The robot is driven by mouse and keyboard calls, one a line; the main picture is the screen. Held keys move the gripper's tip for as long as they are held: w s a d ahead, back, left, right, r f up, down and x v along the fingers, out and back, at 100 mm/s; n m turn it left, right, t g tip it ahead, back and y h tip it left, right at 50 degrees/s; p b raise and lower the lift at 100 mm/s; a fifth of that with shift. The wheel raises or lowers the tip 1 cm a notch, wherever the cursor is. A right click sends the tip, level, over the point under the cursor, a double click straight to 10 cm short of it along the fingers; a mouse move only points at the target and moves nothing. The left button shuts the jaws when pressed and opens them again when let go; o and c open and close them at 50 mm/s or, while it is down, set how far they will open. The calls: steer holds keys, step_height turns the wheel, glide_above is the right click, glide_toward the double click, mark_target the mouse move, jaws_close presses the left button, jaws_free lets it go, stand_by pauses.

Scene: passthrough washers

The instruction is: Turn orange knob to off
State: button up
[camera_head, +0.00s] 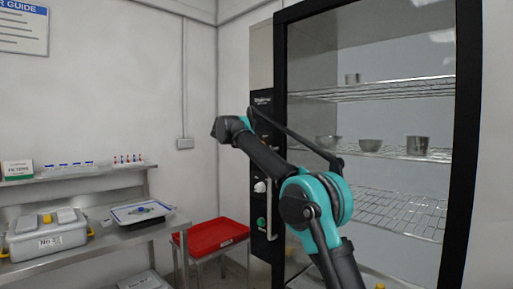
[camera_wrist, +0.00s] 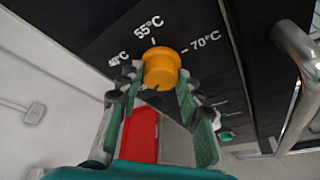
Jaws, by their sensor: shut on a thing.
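The orange knob (camera_wrist: 162,67) shows in the wrist view on the black control panel (camera_wrist: 95,45), below printed temperature labels, with 55°C above it and 70°C to its right. My gripper (camera_wrist: 155,90) is around the knob, with one finger at its left and one at its right, shut on it. A dark mark shows at the knob's lower edge. In the head view my arm reaches to the panel (camera_head: 262,150), and the knob and the fingertips are hidden there.
A metal bar handle (camera_wrist: 303,85) stands out to the right of the knob. A green button (camera_wrist: 226,136) is lower on the panel. A glass-doored cabinet (camera_head: 385,185) holds metal bowls. A red tray (camera_head: 213,236) and a steel bench (camera_head: 110,245) are at left.

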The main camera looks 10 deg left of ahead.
stand_by(0.4)
steer(key=o, duration=1.2)
steer(key=shift+c, duration=0.2)
steer(key=v, duration=1.2)
steer(key=shift+w+a, duration=0.1)
